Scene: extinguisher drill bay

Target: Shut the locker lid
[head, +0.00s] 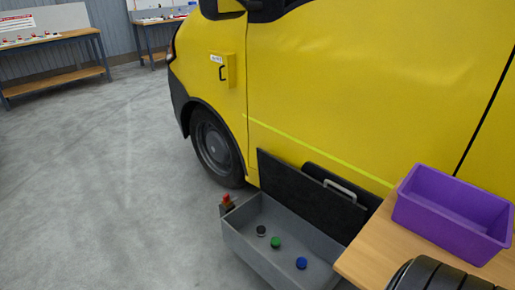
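The locker (250,245) is an open grey box low beside the yellow van. Its dark lid (295,188) stands raised along the van side of the box. A light grey handle (341,190) shows just behind the lid's top edge. Inside the box lie a black round piece (261,230), a green one (276,243) and a blue one (301,263). The locker's right end is partly hidden by a wooden table.
A purple bin (450,220) stands on the wooden table (370,255) at the right. A small red-topped piece (227,201) sits at the locker's left corner. The yellow van (340,90) blocks the far side. Open floor (110,190) lies left. Workbenches stand far back.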

